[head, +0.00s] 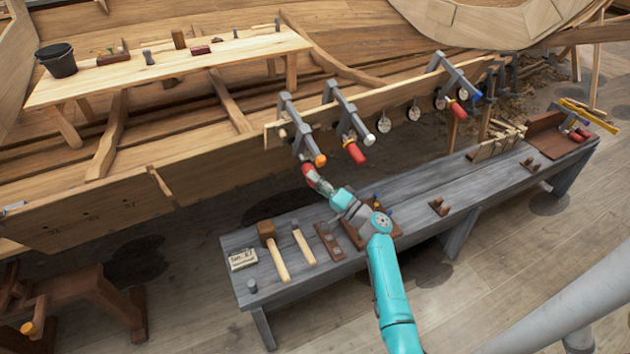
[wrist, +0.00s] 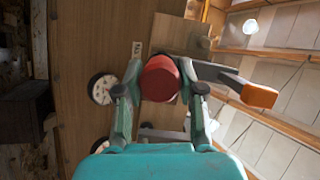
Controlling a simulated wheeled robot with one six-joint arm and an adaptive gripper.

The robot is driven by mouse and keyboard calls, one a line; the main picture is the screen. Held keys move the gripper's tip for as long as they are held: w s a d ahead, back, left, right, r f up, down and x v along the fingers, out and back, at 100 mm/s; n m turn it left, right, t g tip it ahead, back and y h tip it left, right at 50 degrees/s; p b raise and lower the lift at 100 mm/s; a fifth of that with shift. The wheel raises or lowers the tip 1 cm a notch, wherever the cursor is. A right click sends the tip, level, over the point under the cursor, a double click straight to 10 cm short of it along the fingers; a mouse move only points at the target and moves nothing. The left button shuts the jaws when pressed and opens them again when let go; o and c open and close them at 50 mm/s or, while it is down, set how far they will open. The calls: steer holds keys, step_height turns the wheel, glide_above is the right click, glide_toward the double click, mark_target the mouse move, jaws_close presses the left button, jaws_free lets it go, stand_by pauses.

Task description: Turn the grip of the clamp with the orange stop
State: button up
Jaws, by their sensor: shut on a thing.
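The clamp with the orange stop (head: 320,160) is the leftmost of the grey clamps on the hull plank. Its red grip (head: 308,169) points down toward my gripper (head: 322,185). In the wrist view the red grip (wrist: 160,78) sits between the two fingers of my gripper (wrist: 162,92), which is shut on it. The orange stop (wrist: 259,95) is at the end of the grey bar, right of the fingers and apart from them. The grip's far end and its screw are hidden.
A second clamp has a white stop (head: 370,139) and red grip (head: 355,152), just right. A third, with a blue stop (head: 475,95), is further right. The grey bench (head: 400,215) below holds mallets (head: 272,250) and small blocks. White discs (head: 414,112) hang along the plank.

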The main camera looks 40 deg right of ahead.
steer(key=shift+f, duration=0.1)
steer(key=o, duration=1.1)
steer(key=shift+o, duration=0.2)
steer(key=v, duration=1.2)
